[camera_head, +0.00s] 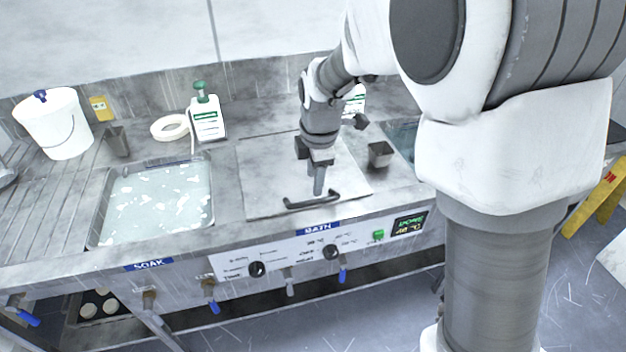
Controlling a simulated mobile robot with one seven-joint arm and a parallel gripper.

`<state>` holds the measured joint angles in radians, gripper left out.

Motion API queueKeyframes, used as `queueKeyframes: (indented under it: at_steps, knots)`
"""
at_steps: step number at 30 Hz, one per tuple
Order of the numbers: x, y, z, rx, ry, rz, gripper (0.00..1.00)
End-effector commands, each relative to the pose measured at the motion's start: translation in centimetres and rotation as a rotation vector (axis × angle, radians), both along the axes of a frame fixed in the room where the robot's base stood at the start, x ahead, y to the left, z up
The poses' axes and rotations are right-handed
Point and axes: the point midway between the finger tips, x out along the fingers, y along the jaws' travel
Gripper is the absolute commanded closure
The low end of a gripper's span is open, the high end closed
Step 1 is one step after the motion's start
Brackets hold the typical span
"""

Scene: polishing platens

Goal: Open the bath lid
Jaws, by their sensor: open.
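The bath lid (265,178) is a flat grey metal plate lying shut over the bath in the middle of the counter, above the blue BATH label (318,229). Its dark bar handle (312,201) runs along the front edge of the lid. My gripper (319,190) points down from above, with its fingertips just behind or at the handle. The gripper is open. The fingers overlap in this view, so I cannot tell whether they straddle or touch the handle. My arm hides part of the lid's back edge.
A soak basin (97,232) with foamy water is to the left. A green-capped bottle (207,114), a tape ring (170,127) and a white bucket (55,123) stand behind. Knobs and a display (409,224) line the front.

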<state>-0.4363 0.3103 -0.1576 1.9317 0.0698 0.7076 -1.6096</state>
Motion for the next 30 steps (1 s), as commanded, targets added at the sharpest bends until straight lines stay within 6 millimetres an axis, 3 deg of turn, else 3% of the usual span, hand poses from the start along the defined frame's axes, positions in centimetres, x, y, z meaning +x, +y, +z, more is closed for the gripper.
queueKeyframes:
  at_steps: [3,10,15,24,30]
  knots:
    - [0.4,0.1,-2.9,-0.002,0.005,0.0,0.51]
    - [1.2,0.4,-6.4,-0.001,0.003,-0.001,0.51]
    - [1.4,0.4,-7.6,0.0,0.0,0.0,0.51]
    - [1.5,0.4,-7.8,0.0,0.0,-0.001,0.51]
    - [1.5,0.4,-7.8,0.0,0.0,-0.001,0.85]
